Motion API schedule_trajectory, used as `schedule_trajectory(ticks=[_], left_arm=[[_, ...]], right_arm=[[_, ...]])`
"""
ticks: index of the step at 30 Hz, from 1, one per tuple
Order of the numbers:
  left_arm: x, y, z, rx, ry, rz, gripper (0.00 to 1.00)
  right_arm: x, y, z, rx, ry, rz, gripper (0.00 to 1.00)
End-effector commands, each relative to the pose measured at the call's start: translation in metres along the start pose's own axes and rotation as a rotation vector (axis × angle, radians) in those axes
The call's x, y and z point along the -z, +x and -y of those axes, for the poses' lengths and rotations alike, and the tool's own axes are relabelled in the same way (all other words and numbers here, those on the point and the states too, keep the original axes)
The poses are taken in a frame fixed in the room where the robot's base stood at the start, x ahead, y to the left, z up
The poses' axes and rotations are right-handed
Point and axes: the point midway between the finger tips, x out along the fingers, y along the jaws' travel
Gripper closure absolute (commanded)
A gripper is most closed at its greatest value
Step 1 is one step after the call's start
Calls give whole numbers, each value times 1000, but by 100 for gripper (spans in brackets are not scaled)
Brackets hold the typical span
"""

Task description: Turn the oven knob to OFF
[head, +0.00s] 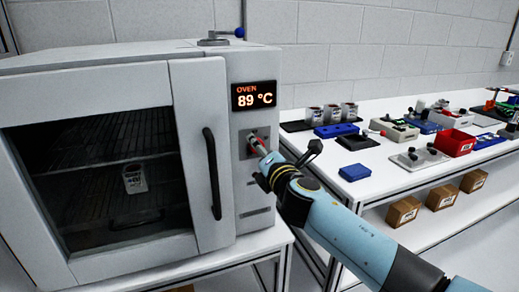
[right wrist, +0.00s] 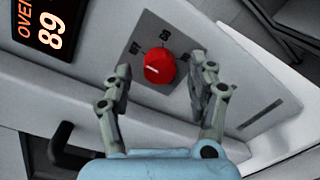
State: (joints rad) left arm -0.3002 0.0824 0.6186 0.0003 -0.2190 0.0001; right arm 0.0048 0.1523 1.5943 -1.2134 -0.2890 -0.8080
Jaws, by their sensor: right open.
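The red oven knob (right wrist: 159,67) sits on a dark square plate (right wrist: 143,42) on the oven's front. A short white line on the knob points to the left in the right wrist view. Small labels stand around it on the plate; the left one may read OFF, but this is hard to read. My right gripper (right wrist: 160,72) is open, with one finger on each side of the knob; gaps show between fingers and knob. In the head view the right gripper (head: 264,153) partly hides the knob and plate. My left gripper is not in view.
The oven display (head: 254,95) shows 89 °C. The oven door (head: 203,150) is shut, with a black handle (head: 212,173) left of the knob. A labelled container (head: 134,180) stands inside. A bench (head: 380,165) with blue and red trays and devices lies to the right.

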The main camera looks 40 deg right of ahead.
Motion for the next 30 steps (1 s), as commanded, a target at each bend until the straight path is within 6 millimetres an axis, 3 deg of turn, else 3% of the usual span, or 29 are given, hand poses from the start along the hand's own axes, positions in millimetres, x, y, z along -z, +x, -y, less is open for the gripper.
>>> schedule_trajectory(ticks=[9, 15, 30], left_arm=[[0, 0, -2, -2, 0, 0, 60], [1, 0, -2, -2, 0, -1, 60], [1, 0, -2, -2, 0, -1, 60]], right_arm=[[1, -71, 1, 3, -1, -2, 42], [1, -99, 1, 2, 0, -2, 42], [1, -106, 1, 1, -1, -1, 42]])
